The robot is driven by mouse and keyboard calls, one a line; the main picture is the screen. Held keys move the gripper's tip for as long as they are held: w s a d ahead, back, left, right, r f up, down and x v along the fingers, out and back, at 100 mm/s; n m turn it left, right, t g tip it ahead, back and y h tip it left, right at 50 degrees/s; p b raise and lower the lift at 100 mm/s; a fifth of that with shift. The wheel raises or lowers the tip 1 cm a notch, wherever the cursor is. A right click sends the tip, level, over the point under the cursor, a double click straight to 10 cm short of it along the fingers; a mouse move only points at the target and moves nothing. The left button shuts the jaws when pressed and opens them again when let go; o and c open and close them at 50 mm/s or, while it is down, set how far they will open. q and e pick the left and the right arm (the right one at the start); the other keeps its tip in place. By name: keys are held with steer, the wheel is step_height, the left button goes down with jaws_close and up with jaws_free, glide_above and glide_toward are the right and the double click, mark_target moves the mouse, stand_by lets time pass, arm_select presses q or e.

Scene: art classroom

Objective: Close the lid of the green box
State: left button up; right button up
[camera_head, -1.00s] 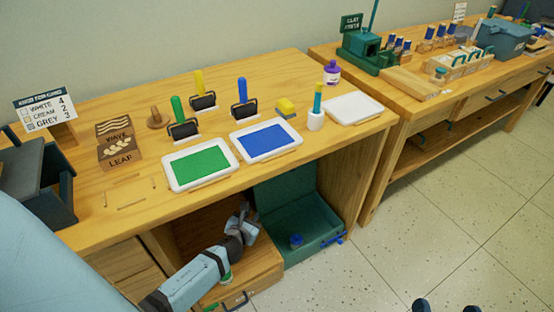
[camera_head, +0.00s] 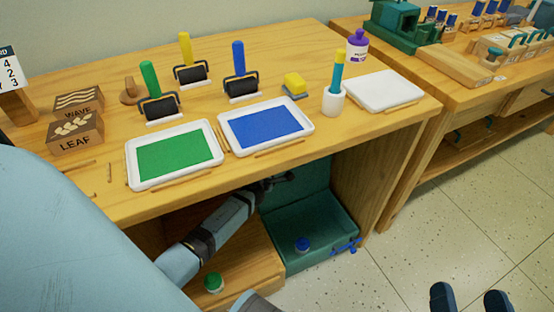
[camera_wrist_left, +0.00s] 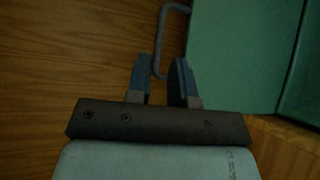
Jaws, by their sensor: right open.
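The green box (camera_head: 325,240) stands on the floor under the near table, open at the top. Its lid (camera_head: 308,190) is raised at the back, partly hidden by the table. My left arm reaches under the table edge, and its gripper is mostly in shadow in the head view. In the left wrist view my left gripper (camera_wrist_left: 160,85) has its fingers apart, with a grey handle (camera_wrist_left: 163,40) passing between them. The handle is beside a green panel (camera_wrist_left: 235,55), which looks like the lid. My right gripper (camera_head: 470,301) is open and empty at the bottom right.
A blue-topped item (camera_head: 302,244) is inside the box. A green-capped item (camera_head: 213,282) rests on the wooden surface left of it. The table (camera_head: 290,185) overhangs my left arm and carries paint trays and rollers. Tiled floor (camera_head: 430,220) at right is clear.

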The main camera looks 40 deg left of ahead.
arm_select(q)
steer(key=b+x, duration=0.2)
steer(key=x, duration=0.4)
steer(key=shift+w+f, duration=0.1)
steer(key=shift+f, duration=0.1)
steer(key=shift+w+a+b, duration=0.15)
steer(key=shift+w+b, duration=0.25)
steer(key=shift+w, duration=0.1)
arm_select(e)
step_height(320, 180, down, 4)
steer(key=shift+w+a+f+n+g, duration=0.1)
steer(key=shift+f+n+g, duration=0.1)
steer(key=shift+g, duration=0.3)
steer(key=shift+f+n+g, duration=0.1)
steer(key=shift+n+g, duration=0.1)
steer(key=shift+g, duration=0.3)
arm_select(q)
jaws_close()
arm_select(e)
steer(key=shift+r, duration=0.1)
